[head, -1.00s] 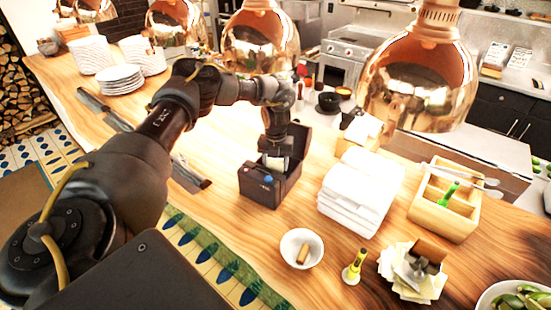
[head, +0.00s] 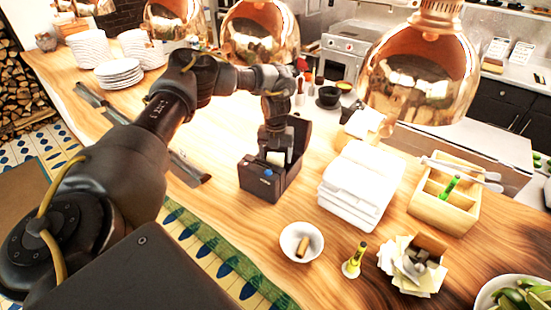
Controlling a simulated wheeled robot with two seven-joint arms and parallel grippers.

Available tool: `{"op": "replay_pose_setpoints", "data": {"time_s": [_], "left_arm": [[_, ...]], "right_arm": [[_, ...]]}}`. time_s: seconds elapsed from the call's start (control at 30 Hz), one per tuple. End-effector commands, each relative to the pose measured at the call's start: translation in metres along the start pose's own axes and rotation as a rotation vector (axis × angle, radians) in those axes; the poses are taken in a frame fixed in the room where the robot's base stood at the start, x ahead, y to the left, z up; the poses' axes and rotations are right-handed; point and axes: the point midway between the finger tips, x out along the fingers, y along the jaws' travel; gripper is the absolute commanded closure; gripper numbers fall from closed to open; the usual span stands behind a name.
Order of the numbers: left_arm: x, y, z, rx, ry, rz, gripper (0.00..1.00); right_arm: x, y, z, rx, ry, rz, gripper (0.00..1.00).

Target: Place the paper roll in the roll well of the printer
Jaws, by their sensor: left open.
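The printer (head: 262,187) is a dark box with a blue button on its front, standing on the wooden counter with its lid (head: 299,133) raised at the back. My left gripper (head: 276,155) points down over the open top of the printer. It is open. A white paper roll (head: 276,158) shows at the mouth of the well, between or just below the fingers. The printer's front wall hides its lower part, so I cannot tell if it rests on the well floor. My right gripper is not in view.
A white bowl (head: 301,241), a yellow-green marker (head: 354,260) and a box of paper slips (head: 414,266) are in front. Copper lamps (head: 420,75) hang over the counter (head: 225,140). A wooden caddy (head: 440,213) is at right.

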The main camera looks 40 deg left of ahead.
Motion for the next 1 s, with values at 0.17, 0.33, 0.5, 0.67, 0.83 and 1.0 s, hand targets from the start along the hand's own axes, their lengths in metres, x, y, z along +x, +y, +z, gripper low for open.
{"op": "replay_pose_setpoints", "data": {"time_s": [0.17,0.33,0.5,0.67,0.83,1.0], "left_arm": [[-0.031,0.0,0.001,0.0,-0.005,-0.004,0.26],[-0.071,-0.001,0.001,0.002,-0.005,-0.002,0.26],[-0.097,-0.001,0.0,0.002,-0.003,0.0,0.26],[-0.107,0.0,0.0,0.001,-0.001,0.0,0.26],[-0.108,0.0,0.0,0.0,-0.001,0.0,0.26],[-0.108,0.0,0.0,0.001,-0.001,0.0,0.26]], "right_arm": [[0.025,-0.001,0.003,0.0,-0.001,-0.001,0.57],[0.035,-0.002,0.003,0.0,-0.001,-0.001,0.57],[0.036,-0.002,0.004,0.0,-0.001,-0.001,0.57],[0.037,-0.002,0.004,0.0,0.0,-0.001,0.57],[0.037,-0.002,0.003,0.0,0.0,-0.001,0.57],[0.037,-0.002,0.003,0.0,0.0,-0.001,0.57]]}}
